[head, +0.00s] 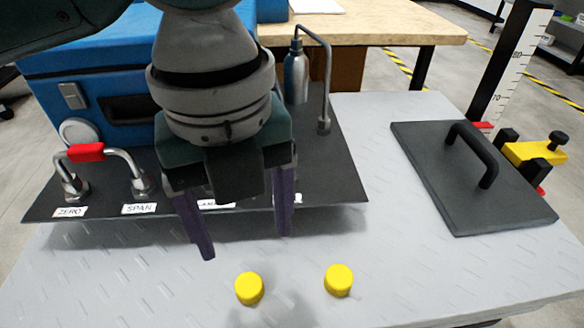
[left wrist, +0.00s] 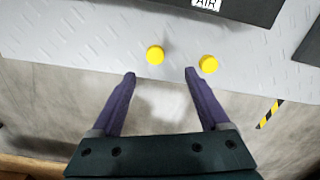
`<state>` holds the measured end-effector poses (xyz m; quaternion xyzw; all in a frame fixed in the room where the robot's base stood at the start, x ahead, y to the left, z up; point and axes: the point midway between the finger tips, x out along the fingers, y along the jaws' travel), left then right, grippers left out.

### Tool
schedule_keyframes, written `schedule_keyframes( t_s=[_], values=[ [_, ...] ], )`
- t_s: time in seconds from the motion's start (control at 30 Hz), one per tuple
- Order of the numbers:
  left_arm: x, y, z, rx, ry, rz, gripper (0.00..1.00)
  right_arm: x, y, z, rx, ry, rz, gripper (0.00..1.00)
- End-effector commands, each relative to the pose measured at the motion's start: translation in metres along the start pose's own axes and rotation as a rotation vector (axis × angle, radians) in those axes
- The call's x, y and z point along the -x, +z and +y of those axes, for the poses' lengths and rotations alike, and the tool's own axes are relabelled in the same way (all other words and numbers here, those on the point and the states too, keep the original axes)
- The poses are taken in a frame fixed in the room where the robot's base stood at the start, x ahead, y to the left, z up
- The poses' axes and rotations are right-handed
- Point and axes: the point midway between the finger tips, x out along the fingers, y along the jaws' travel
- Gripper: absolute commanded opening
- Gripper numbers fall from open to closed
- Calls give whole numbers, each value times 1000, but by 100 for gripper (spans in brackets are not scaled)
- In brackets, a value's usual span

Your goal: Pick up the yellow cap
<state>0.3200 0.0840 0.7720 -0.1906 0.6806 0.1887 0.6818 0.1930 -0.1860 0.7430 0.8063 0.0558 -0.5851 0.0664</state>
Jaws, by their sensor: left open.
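Two yellow caps stand apart on the light grey patterned table near its front edge. The left yellow cap (head: 249,288) also shows in the left wrist view (left wrist: 155,55). The right yellow cap (head: 339,280) also shows in the left wrist view (left wrist: 209,64). My left gripper (head: 246,246) is open and empty, with purple fingers pointing down, above the table and behind the caps in the head view. In the left wrist view, my left gripper (left wrist: 160,75) has the left cap beyond and between its fingertips; the right cap is near its right fingertip. My right gripper is not in view.
A dark panel (head: 330,180) with metal fittings and a red-sleeved tube (head: 86,152) lies behind the caps, by a blue case (head: 60,95). A dark plate with a handle (head: 430,190) and an upright scale (head: 518,65) stand at right. The table between is clear.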

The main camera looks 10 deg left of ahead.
Motion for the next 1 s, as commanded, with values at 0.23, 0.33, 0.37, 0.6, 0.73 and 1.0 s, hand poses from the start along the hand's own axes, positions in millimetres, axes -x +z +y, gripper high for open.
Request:
schedule_keyframes(
  t_s=[0.23,0.33,0.37,0.6,0.73,1.0],
  values=[
    [-35,0,1,-2,4,2,79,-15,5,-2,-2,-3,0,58],
    [-46,0,1,-2,2,2,79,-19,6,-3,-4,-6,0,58],
    [-48,0,1,-2,2,1,79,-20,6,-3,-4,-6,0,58],
    [-80,-1,6,-1,4,2,79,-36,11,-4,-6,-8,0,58],
    [-97,0,6,-1,3,0,79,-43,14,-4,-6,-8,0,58],
    [-98,0,6,-2,1,-1,77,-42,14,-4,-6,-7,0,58]
  ],
)
